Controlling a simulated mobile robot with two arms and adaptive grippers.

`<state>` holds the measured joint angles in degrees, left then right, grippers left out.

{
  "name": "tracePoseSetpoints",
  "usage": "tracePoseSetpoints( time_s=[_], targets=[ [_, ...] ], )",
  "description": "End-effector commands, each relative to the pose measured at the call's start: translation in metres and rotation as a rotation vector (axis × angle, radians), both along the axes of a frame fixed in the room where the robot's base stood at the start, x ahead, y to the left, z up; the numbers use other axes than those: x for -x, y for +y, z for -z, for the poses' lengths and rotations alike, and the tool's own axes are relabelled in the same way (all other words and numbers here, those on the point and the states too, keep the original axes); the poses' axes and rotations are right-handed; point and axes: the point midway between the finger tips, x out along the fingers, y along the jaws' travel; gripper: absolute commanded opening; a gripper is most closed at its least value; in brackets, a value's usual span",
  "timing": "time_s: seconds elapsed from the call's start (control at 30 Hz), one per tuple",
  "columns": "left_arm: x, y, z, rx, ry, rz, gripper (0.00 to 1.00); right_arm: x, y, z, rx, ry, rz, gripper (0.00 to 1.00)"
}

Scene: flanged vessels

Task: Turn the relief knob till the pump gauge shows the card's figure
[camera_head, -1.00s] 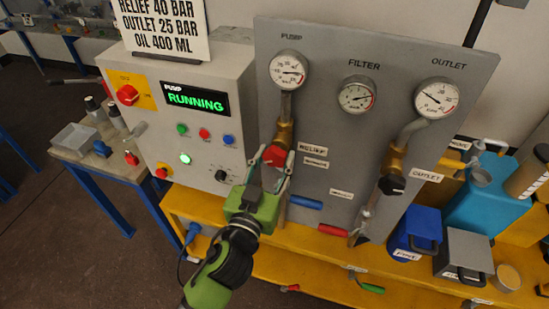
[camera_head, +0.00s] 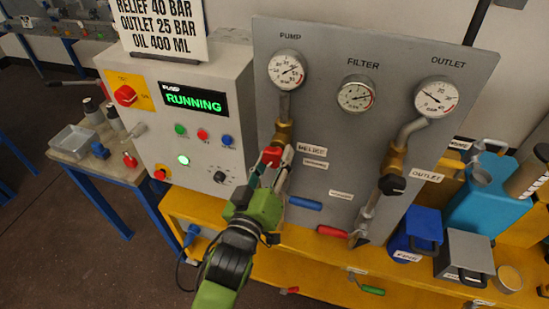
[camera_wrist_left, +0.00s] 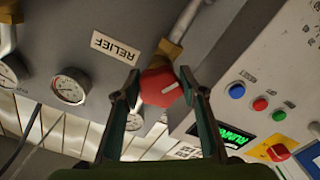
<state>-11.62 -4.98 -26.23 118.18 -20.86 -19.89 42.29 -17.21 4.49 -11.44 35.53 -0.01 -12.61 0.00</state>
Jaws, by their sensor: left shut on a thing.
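In the head view the knob (camera_head: 271,156) is partly covered by my left gripper (camera_head: 272,164). The pump gauge (camera_head: 286,69) is above the knob, its needle pointing to the upper right; its exact figure is too small to read. The card (camera_head: 160,22) reads relief 40 bar, outlet 25 bar, oil 400 ml. My right gripper is not seen.
The control box (camera_head: 195,130) with a green "RUNNING" display stands left of the knob. The filter gauge (camera_head: 356,95), outlet gauge (camera_head: 436,97) and black outlet knob (camera_head: 391,184) are to the right. Blue (camera_head: 305,203) and red (camera_head: 332,231) handles are below on the panel.

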Motion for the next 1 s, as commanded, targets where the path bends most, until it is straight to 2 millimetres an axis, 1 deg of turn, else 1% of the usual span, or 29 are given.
tracePoseSetpoints(
  time_s=[0.2, 0.53, 0.57, 0.6, 0.63, 0.87, 1.0],
  targets=[
    [-0.0004, 0.0005, -0.0006, 0.030, 0.008, -0.001, 0.17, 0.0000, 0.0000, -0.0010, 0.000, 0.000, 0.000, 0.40],
    [-0.0003, 0.0004, -0.0006, 0.032, 0.009, -0.001, 0.17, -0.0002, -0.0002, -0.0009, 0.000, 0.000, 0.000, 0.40],
    [-0.0003, 0.0004, -0.0006, 0.032, 0.009, -0.001, 0.41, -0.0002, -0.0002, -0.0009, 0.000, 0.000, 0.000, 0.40],
    [-0.0003, 0.0004, -0.0006, 0.031, 0.008, -0.001, 0.51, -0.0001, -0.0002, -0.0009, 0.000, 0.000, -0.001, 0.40],
    [-0.0003, 0.0004, -0.0006, 0.031, 0.008, -0.001, 0.55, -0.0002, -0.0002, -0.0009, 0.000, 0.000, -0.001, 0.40],
    [-0.0001, 0.0001, -0.0004, 0.031, 0.009, -0.001, 0.55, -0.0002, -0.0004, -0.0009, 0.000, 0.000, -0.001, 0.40],
    [0.0018, 0.0006, 0.0000, 0.030, 0.010, 0.000, 0.55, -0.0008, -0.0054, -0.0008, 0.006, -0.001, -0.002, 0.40]
  ],
)
